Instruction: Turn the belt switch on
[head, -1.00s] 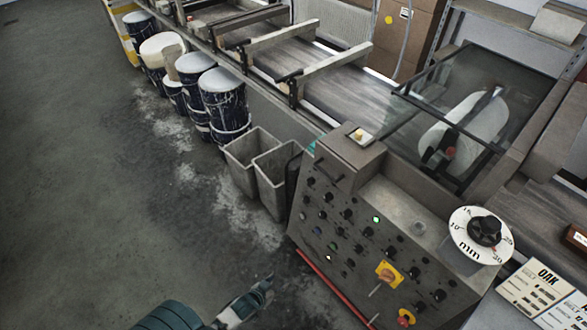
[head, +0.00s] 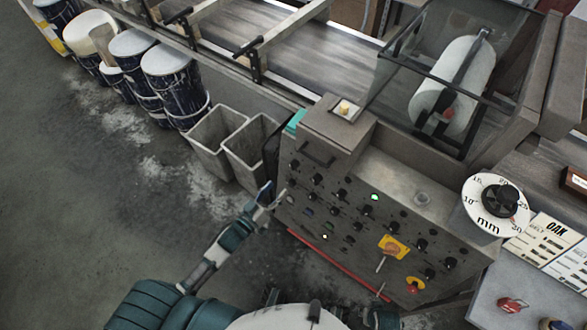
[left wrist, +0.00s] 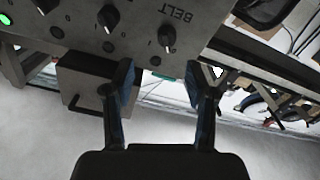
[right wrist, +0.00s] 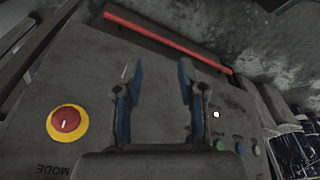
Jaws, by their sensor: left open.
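The belt switch (left wrist: 167,38) is a black rotary knob beside the printed word BELT on the grey control panel (head: 336,228). My right gripper (right wrist: 160,80) is open and empty in the right wrist view, over the panel with the red knob on yellow.
Several other black knobs share the panel, with a lit green lamp (head: 375,197) and a yellow switch (head: 393,247). Grey bins (head: 215,138) stand left of the panel. A white mm dial (head: 496,204) is at right. The conveyor (head: 320,50) runs behind.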

